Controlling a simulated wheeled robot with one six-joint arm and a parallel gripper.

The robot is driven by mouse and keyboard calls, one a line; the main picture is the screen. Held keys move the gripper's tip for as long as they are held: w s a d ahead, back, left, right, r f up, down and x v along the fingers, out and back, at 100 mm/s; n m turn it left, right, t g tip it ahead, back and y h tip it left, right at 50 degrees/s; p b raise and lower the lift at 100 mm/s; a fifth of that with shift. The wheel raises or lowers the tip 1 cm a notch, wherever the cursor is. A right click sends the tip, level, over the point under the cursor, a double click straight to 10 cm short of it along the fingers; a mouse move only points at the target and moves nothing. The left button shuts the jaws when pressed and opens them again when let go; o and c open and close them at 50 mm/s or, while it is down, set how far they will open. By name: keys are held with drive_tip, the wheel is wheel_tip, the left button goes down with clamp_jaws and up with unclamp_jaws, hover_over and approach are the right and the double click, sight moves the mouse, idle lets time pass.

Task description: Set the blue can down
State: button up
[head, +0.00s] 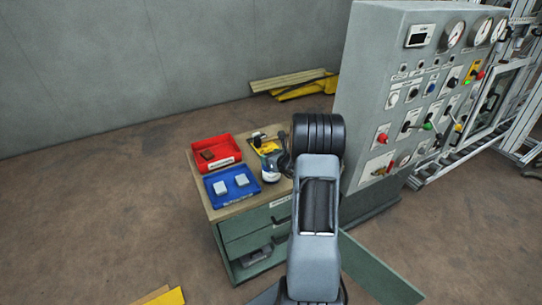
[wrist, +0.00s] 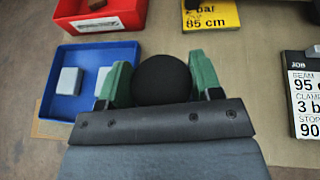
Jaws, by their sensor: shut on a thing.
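My gripper (wrist: 160,72) has its two green fingers closed on either side of a round black top (wrist: 162,82), seen from above in the wrist view. This appears to be the top of the can (head: 270,173), which shows in the head view as a small white and dark blue body at the bench's right part. My gripper (head: 280,161) is at the can there, partly hidden by my arm. The wooden bench top (head: 222,211) lies below. I cannot tell whether the can's base touches it.
A blue tray (head: 211,199) with two pale blocks lies left of the can. A red tray (head: 236,161) with a brown block stands behind it. Yellow card (wrist: 211,15) and a job card (wrist: 305,98) lie nearby. A grey control cabinet (head: 362,100) stands to the right.

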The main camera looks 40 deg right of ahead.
drive_tip(key=shift+f, duration=0.2)
drive_tip(key=o, duration=1.5)
drive_tip(key=shift+o, duration=0.2)
drive_tip(key=shift+r, duration=0.1)
